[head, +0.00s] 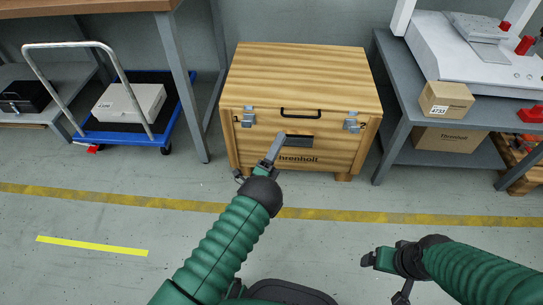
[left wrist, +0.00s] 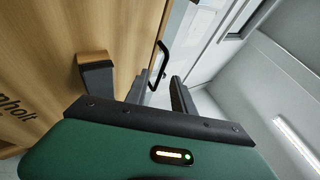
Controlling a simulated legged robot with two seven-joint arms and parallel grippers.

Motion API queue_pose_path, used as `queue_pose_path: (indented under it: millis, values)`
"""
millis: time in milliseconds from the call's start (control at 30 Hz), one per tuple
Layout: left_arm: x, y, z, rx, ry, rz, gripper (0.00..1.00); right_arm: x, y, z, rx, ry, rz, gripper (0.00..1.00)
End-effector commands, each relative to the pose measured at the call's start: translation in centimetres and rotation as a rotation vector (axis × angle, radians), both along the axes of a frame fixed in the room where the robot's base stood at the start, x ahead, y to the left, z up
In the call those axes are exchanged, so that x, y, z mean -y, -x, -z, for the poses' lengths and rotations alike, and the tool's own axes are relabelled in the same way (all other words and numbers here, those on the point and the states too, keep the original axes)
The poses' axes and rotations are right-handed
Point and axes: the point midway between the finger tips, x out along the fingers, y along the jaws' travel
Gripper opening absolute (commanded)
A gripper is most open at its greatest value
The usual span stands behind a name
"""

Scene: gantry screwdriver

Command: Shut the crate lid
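The wooden crate (head: 290,171) stands against the back wall, its front facing me. Its lid (head: 300,70) looks down flat on the box; I see no gap at the front. A black handle (head: 301,113) is at the lid's front edge, between a left latch (head: 248,117) and a right latch (head: 351,122). My left gripper (head: 257,162) is open and empty in front of the crate's lower front. In the left wrist view the handle (left wrist: 158,62) shows beyond the two parted fingers. My right gripper (head: 385,277) is apart from the crate, its fingers spread.
A grey bench (head: 388,90) with a cardboard box (head: 446,100) stands close on the right. On the left are a table leg (head: 185,85) and a blue trolley (head: 165,125). The floor before the crate is clear, with a yellow line (head: 400,216).

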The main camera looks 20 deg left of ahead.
Motion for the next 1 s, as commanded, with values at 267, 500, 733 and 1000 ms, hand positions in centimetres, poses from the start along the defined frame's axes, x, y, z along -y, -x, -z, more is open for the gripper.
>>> queue_pose_path:
  millis: [267,500,733,1000]
  values:
    - [-0.8,0.7,2.4,-0.005,-0.004,0.000,0.30,0.0,0.0,0.1,0.000,0.000,0.000,0.86]
    - [-1.6,1.3,3.9,-0.001,-0.002,0.001,0.30,0.0,0.0,0.1,0.000,0.000,0.000,0.86]
    - [-2.1,1.7,5.1,0.001,-0.001,0.002,0.30,0.0,0.0,0.1,0.000,0.000,0.000,0.86]
    - [-2.1,1.7,5.1,0.001,0.000,0.001,0.30,0.0,0.0,0.0,0.000,0.000,0.000,0.86]
